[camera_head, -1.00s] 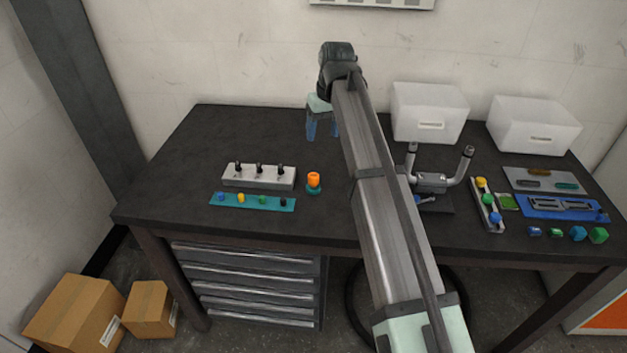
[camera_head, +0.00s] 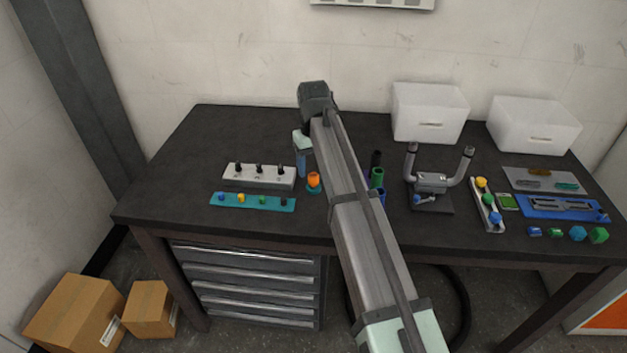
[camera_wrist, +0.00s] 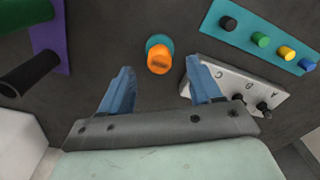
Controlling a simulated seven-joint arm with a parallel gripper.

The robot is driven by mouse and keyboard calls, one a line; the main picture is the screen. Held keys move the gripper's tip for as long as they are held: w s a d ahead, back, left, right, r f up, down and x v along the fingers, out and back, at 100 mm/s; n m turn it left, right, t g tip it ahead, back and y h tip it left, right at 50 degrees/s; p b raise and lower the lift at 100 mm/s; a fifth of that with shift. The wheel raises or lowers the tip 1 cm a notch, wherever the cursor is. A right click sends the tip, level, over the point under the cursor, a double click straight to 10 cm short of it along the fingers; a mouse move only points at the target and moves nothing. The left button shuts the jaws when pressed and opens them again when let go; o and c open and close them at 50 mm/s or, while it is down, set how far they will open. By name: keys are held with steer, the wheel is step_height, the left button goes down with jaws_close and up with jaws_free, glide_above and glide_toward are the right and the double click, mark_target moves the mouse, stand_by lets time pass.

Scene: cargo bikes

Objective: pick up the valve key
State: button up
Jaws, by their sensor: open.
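I cannot tell for sure which thing is the valve key. A white block (camera_head: 258,181) marked with letters holds three small dark pieces upright; it also shows in the wrist view (camera_wrist: 225,77). Just right of it stands an orange piece (camera_head: 314,179) on a teal round base, which in the wrist view (camera_wrist: 159,60) lies just beyond and between my fingertips. My gripper (camera_head: 302,166) is open and empty, with blue fingers pointing down, near the orange piece and the block's right end. In the wrist view my gripper (camera_wrist: 159,76) has its right finger overlapping the block's edge.
A teal strip (camera_head: 268,204) with several coloured knobs lies in front of the block. Dark and green cylinders (camera_head: 377,177) stand right of my arm. A grey handlebar stand (camera_head: 432,183) and white bins (camera_head: 430,115) are farther right. The table's left back is clear.

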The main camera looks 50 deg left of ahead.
mark_target(314, 175)
steer(key=shift+w+a+f, duration=0.1)
steer(key=shift+f, duration=2.55)
steer(key=c, duration=1.2)
